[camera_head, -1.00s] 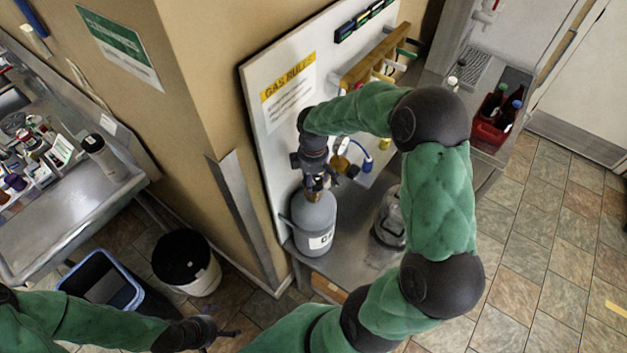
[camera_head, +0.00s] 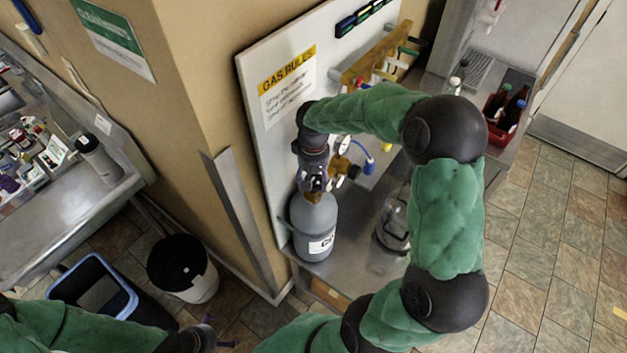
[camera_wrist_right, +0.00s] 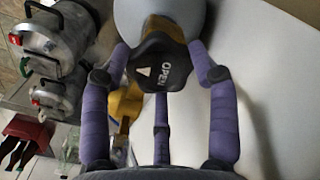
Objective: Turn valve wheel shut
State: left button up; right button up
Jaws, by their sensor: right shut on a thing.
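A grey gas cylinder (camera_head: 314,222) stands upright on the metal bench against the white board. Its black valve wheel (camera_wrist_right: 160,66), marked OPEN with a white arrow, sits on a brass valve at the cylinder's top and shows in the right wrist view. My right gripper (camera_head: 314,184) reaches down over the valve; its purple fingers (camera_wrist_right: 162,75) are closed around the wheel's rim. In the head view the gripper hides most of the wheel. My left gripper (camera_head: 215,335) is low at the bottom left, away from the cylinder; its fingers are too small to read.
A brass regulator with a blue-ended gauge hose (camera_head: 366,160) is right beside the valve. A red crate with bottles (camera_head: 500,128) is farther back. A black-topped white bin (camera_head: 184,268) and a blue-rimmed bin (camera_head: 98,285) stand on the floor.

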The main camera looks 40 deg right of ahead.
jog(key=shift+m+b, duration=0.3)
jog(key=shift+m, duration=0.9)
jog(key=o, duration=1.1)
jog(key=shift+o, duration=0.2)
notch_tip(320, 180, up, 12)
